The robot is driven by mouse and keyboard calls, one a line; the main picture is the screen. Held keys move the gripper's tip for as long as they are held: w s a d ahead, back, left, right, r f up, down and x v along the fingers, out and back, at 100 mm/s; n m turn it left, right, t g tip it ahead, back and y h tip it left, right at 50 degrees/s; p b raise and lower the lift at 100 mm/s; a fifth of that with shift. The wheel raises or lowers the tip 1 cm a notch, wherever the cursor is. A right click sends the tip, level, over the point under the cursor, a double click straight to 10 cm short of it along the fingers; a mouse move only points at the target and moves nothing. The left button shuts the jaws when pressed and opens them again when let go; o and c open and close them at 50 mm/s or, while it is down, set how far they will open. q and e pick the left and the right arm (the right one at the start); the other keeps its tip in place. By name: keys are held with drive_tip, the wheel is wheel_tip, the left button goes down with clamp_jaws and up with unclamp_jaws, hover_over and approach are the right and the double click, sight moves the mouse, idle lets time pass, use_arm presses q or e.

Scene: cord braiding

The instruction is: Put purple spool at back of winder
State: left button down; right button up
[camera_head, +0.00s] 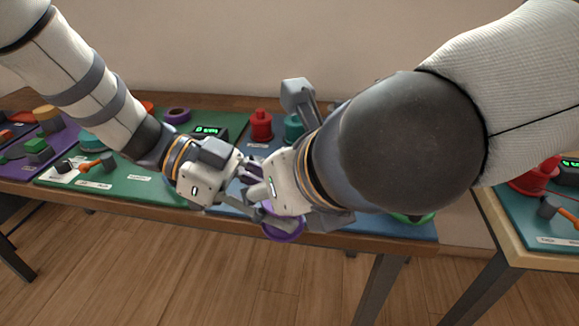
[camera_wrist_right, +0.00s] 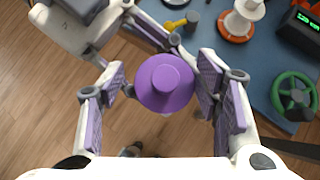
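The purple spool (camera_wrist_right: 165,85) shows from its end in the right wrist view, a round flange with a smaller hub. In the head view its purple flange (camera_head: 283,231) shows low, below the grippers, at the table's front edge. My right gripper (camera_wrist_right: 158,92) has its purple-padded fingers spread on both sides of the spool, with a narrow gap at the left. My left gripper (camera_wrist_right: 150,62) reaches in from the upper left with its fingertips close to the spool; whether it grips it is unclear. I cannot clearly identify the winder.
The blue mat (camera_wrist_right: 262,62) carries a white spool on an orange base (camera_wrist_right: 238,24), a green wheel (camera_wrist_right: 294,92) and a black display box (camera_wrist_right: 300,24). A red spool (camera_head: 261,126) and a teal spool (camera_head: 293,128) stand at the back. My right arm hides much of the table.

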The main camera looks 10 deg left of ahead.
use_arm(q)
drive_tip(key=c, duration=1)
unclamp_jaws()
drive_tip(key=shift+d+r, duration=0.15)
